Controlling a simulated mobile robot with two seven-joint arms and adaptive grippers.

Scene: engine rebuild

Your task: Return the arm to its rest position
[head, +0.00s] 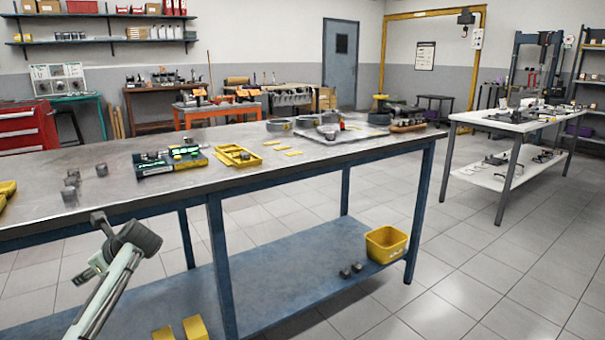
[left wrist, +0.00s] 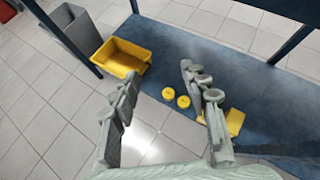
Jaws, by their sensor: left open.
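My left arm (head: 112,275) comes in from the bottom left of the head view, in front of the workbench; its fingers cannot be made out there. In the left wrist view my left gripper (left wrist: 160,75) is open, its two fingers apart with nothing between them. Beyond it are the workbench's blue lower shelf (left wrist: 215,45) and floor tiles. I cannot tell how far the fingers are from the shelf. My right gripper is in neither view.
The bench top (head: 330,158) holds a green-and-black tray (head: 165,162), a yellow tray (head: 237,156) and small grey cylinders (head: 70,190). A yellow bin (head: 386,245) stands at the shelf's right end. The wrist view shows a yellow bin (left wrist: 118,62) and a grey bin (left wrist: 78,35).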

